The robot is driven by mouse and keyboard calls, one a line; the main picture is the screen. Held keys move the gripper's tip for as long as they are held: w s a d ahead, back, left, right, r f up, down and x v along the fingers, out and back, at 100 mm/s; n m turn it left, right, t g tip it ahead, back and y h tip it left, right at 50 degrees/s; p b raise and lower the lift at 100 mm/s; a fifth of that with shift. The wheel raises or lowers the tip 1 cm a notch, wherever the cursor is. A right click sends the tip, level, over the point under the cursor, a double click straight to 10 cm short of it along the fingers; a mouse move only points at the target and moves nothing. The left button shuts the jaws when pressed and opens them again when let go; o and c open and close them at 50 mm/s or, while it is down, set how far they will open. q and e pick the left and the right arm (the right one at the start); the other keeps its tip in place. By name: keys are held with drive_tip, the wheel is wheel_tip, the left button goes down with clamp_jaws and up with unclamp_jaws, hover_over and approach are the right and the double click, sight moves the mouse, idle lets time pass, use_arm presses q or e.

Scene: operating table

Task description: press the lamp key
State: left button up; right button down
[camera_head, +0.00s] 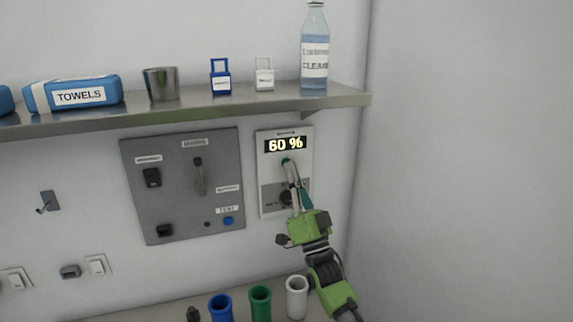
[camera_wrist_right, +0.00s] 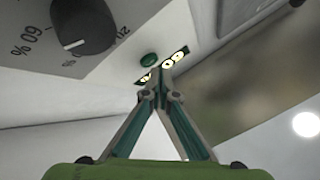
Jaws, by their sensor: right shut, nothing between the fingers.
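The lamp panel (camera_head: 265,200) is a pale plate on the wall with a lit display (camera_head: 285,144) reading "60 %". A small green key (camera_wrist_right: 148,60) sits between the display and a dark round knob (camera_wrist_right: 84,26) in the wrist view. My right gripper (camera_head: 291,168) reaches up in front of the panel, its fingers shut and empty. In the wrist view its fingertips (camera_wrist_right: 160,76) overlap the display's edge, just to the right of the green key. I cannot tell whether they touch the panel. My left gripper is not in view.
A grey control panel (camera_head: 180,215) with switches is left of the lamp panel. Above is a metal shelf (camera_head: 200,109) with a bottle (camera_head: 314,45), towels (camera_head: 75,94) and a metal cup (camera_head: 161,84). Blue, green and white tubes (camera_head: 297,298) stand below. The right wall is bare.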

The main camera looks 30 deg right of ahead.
drive_tip(key=shift+w, duration=0.1)
drive_tip(key=shift+w+d+b, duration=0.1)
drive_tip(key=shift+w+b, duration=0.2)
drive_tip(key=shift+w, duration=0.1)
idle(0.3)
drive_tip(key=shift+s, duration=0.6)
drive_tip(key=shift+s+p, duration=0.1)
drive_tip(key=shift+p, duration=0.2)
drive_tip(key=s, duration=0.2)
drive_tip(key=s+a+p, duration=0.1)
drive_tip(key=s+p, duration=0.1)
drive_tip(key=s, duration=0.1)
drive_tip(key=shift+s+a, duration=0.3)
